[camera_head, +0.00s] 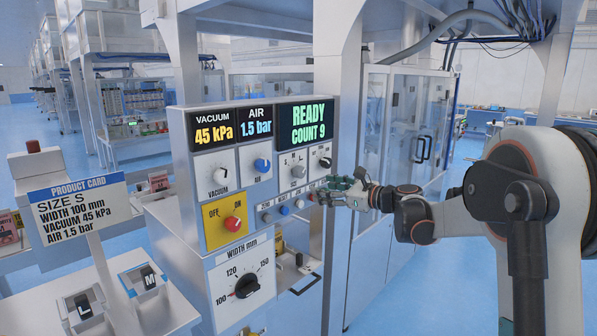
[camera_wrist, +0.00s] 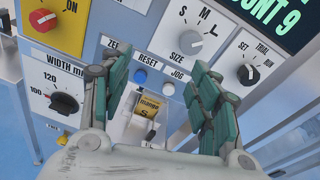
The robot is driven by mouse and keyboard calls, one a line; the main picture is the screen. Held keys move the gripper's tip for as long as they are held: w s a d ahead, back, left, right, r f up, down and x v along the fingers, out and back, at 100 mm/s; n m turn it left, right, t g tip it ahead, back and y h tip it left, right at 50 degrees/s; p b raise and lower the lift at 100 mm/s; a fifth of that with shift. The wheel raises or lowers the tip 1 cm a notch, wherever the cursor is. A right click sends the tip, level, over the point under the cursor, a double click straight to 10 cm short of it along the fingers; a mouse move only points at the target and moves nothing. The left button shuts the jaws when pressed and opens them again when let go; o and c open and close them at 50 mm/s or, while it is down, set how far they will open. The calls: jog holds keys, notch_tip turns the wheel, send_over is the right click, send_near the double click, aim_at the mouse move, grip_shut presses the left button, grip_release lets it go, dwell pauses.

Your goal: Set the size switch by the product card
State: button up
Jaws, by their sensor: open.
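The product card (camera_head: 78,205) at the left of the head view reads SIZE S, WIDTH 100 mm, VACUUM 45 kPa, AIR 1.5 bar. The size switch (camera_wrist: 187,43) is a grey knob marked S, M and L, on the panel in the wrist view. Its white mark appears turned toward the L side, but I cannot be sure of the exact setting. It also shows small in the head view (camera_head: 298,171). My gripper (camera_wrist: 160,70) is open and empty, fingers apart, below the switch and in front of the lower buttons. It also shows right of the panel in the head view (camera_head: 325,190).
The SET/TRIAL/RUN knob (camera_wrist: 248,75) is right of the switch. The blue RESET button (camera_wrist: 140,76) and white JOG button (camera_wrist: 168,89) lie between my fingers. The red OFF/ON knob (camera_head: 232,223) and width dial (camera_head: 247,286) are on the panel's left.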

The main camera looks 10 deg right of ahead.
aim_at(302, 173)
jog(key=w+d+m+t, duration=0.2)
jog(key=w+d+m, duration=0.1)
jog(key=w+d, duration=0.1)
jog(key=b+x, duration=0.1)
jog(key=x, duration=0.8)
jog(key=a+b+x, duration=0.1)
jog(key=x, duration=0.3)
jog(key=shift+s+b, duration=0.15)
jog(key=shift+b, duration=0.15)
jog(key=c, duration=1.1)
